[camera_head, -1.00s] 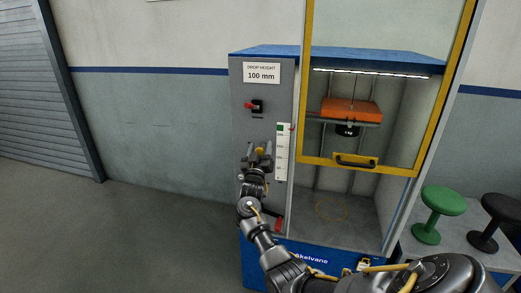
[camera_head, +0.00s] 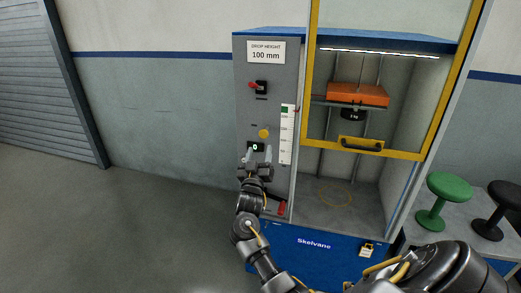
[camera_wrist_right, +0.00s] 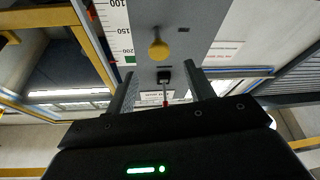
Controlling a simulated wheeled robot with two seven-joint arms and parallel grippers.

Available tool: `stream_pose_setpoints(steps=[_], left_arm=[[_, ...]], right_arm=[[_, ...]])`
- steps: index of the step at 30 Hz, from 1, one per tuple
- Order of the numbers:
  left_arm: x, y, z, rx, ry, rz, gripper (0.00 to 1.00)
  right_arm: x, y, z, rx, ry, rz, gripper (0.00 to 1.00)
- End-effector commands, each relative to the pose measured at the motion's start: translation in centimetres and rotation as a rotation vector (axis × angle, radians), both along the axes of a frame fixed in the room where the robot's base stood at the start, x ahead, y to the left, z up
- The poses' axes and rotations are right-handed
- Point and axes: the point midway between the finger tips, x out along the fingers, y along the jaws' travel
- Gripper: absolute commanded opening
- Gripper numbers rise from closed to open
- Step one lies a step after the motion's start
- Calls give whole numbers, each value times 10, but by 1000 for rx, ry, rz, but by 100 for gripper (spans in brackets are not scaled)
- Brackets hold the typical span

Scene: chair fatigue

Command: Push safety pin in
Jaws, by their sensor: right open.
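The yellow round knob (camera_head: 264,133), which looks like the safety pin, sits on the grey front panel (camera_head: 243,112) of the machine. In the right wrist view the knob (camera_wrist_right: 159,50) stands out from the panel on a short stem. My right gripper (camera_head: 257,155) is open and empty, just below the knob in the head view and in front of the panel. Its two fingers (camera_wrist_right: 161,88) frame the panel in the wrist view, and the knob is apart from them. How deep the pin sits cannot be told. My left gripper is not in view.
Stools (camera_head: 449,187) stand at right.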

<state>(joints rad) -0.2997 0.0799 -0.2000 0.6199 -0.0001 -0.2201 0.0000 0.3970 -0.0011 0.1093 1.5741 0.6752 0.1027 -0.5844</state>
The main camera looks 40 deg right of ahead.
Motion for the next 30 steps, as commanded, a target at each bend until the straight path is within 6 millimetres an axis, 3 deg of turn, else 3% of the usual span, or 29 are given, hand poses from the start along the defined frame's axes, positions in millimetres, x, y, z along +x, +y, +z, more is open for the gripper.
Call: stream_pose_setpoints(steps=[7,11,15,18,21,25,30], left_arm=[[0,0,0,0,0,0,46],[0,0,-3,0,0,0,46],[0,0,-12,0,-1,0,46],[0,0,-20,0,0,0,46],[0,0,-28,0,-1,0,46],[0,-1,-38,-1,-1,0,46],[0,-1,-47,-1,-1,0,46]], right_arm=[[0,1,0,0,0,0,53],[-4,-3,-11,-8,17,-3,38],[-27,-42,-22,-126,67,-35,19],[-50,-73,-3,-283,95,-28,6],[-66,-87,23,-445,159,26,0],[-74,-74,50,-639,298,136,0],[-82,-30,58,-857,542,278,0]])
